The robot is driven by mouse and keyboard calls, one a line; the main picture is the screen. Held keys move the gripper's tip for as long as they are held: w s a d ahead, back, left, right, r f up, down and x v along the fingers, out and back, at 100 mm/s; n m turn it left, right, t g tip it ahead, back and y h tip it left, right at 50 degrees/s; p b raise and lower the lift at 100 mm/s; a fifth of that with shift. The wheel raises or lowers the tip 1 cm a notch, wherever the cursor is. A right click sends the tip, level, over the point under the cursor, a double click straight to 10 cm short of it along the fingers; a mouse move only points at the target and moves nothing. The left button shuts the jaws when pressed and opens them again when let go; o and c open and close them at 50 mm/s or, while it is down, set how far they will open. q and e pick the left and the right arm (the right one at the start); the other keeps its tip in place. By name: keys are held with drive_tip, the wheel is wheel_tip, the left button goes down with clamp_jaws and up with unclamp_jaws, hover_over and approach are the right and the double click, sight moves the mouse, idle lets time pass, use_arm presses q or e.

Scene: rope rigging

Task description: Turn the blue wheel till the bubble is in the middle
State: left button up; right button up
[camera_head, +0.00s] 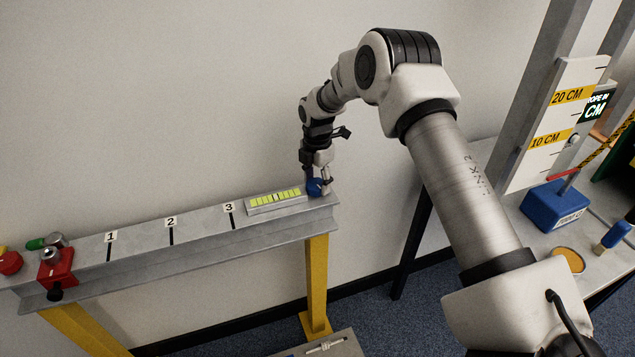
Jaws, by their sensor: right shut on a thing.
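The blue wheel (315,187) sits at the right end of the grey beam, partly hidden by my gripper. My right gripper (319,180) reaches down over it from above and is shut on it. The level (262,201) lies on top of the beam just left of the wheel. Its vial is yellow-green with several dark lines. The bubble is too small to tell apart from the marks. My left gripper is not in view.
The grey beam (190,240) bears marks 1, 2 and 3 and rests on yellow legs (317,285). A red clamp (57,267) sits at its left end. On the right, a table holds a blue block (553,206) beside a centimetre scale (548,125).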

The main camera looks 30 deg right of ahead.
sight(317, 182)
drive_tip(key=shift+s+f+n, duration=0.1)
drive_tip(key=shift+f+n, duration=0.05)
drive_tip(key=shift+n, duration=0.85)
drive_tip(key=o, duration=1.2)
drive_tip(key=shift+c, duration=0.2)
wheel_tip(317, 182, up, 12)
